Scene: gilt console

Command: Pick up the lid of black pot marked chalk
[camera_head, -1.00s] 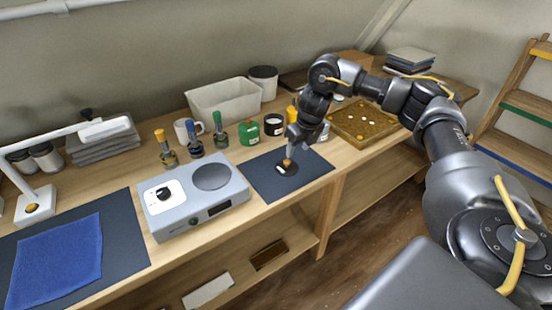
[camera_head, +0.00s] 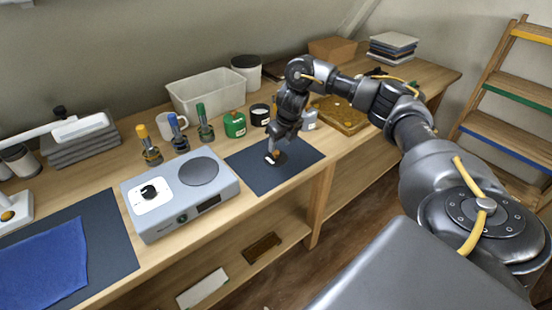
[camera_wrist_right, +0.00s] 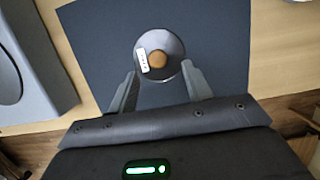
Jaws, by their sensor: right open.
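A round dark lid (camera_head: 276,158) with an orange-brown knob and a small white label lies on the dark mat. In the right wrist view the lid (camera_wrist_right: 171,45) shows from above; I cannot read its label. My right gripper (camera_head: 273,150) points down at the lid, partly covering it. In the wrist view its open fingers (camera_wrist_right: 160,82) stand apart at either side of the lid's near edge, with the knob just beyond the tips. A small black pot (camera_head: 260,115) with a pale label stands behind the mat. My left gripper is not in view.
The dark mat (camera_head: 300,165) is otherwise clear. A grey device with a round plate (camera_head: 160,220) stands left of it. Behind are a green jar (camera_head: 235,124), several coloured-top bottles and a white bin (camera_head: 207,92). A brown tray (camera_head: 340,114) lies to the right.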

